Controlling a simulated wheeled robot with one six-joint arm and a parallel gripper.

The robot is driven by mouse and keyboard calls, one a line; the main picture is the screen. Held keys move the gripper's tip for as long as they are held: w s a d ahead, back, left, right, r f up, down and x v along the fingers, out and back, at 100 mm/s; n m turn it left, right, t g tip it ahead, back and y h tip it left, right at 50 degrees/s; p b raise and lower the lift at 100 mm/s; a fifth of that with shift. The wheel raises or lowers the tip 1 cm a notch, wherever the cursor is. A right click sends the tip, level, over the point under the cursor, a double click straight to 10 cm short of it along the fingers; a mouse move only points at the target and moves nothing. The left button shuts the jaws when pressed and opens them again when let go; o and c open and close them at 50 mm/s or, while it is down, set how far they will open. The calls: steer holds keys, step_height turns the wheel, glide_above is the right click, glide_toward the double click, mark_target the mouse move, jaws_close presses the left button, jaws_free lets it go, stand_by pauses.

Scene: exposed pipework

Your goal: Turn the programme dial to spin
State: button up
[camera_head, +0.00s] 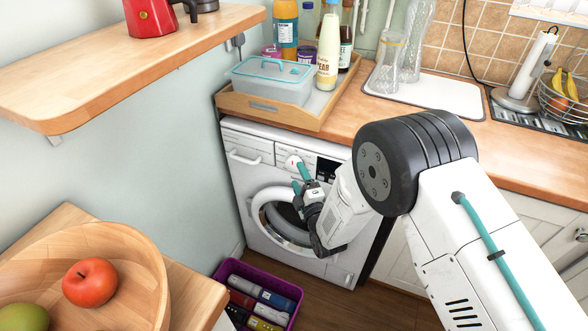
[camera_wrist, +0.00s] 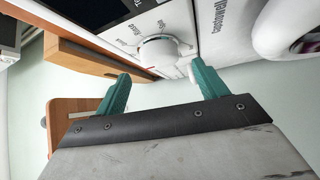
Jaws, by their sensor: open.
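The programme dial (camera_head: 293,161) is a round white knob with a small red mark, on the upper front panel of the white washing machine (camera_head: 240,175). My gripper (camera_head: 300,178) has two teal fingers and is just in front of the panel. It also shows in the wrist view (camera_wrist: 160,72), open, with nothing between the fingers. Whether a finger touches the dial I cannot tell.
The wooden worktop (camera_head: 350,110) overhangs the machine. A wooden tray (camera_head: 270,110) with a lidded box and bottles stands above. A purple crate (camera_head: 225,268) sits on the floor beside the machine. A wall shelf (camera_head: 120,65) and a fruit bowl (camera_head: 135,250) are at the left.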

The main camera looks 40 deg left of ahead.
mark_target(293, 168)
steer(key=shift+x, duration=2.2)
steer(key=c, duration=1)
steer(key=shift+f, duration=0.1)
steer(key=m+t, duration=0.1)
steer(key=m, duration=0.1)
steer(key=m+t+y, duration=0.1)
steer(key=shift+s+f+m+t, duration=0.1)
steer(key=shift+f+m+t, duration=0.1)
steer(key=shift+m+t, duration=0.15)
steer(key=shift+a+f+m+t, duration=0.1)
steer(key=shift+a+m+t, duration=0.05)
steer(key=shift+m+t, duration=2.9)
steer(key=shift+m+h, duration=0.4)
steer(key=shift+m, duration=0.2)
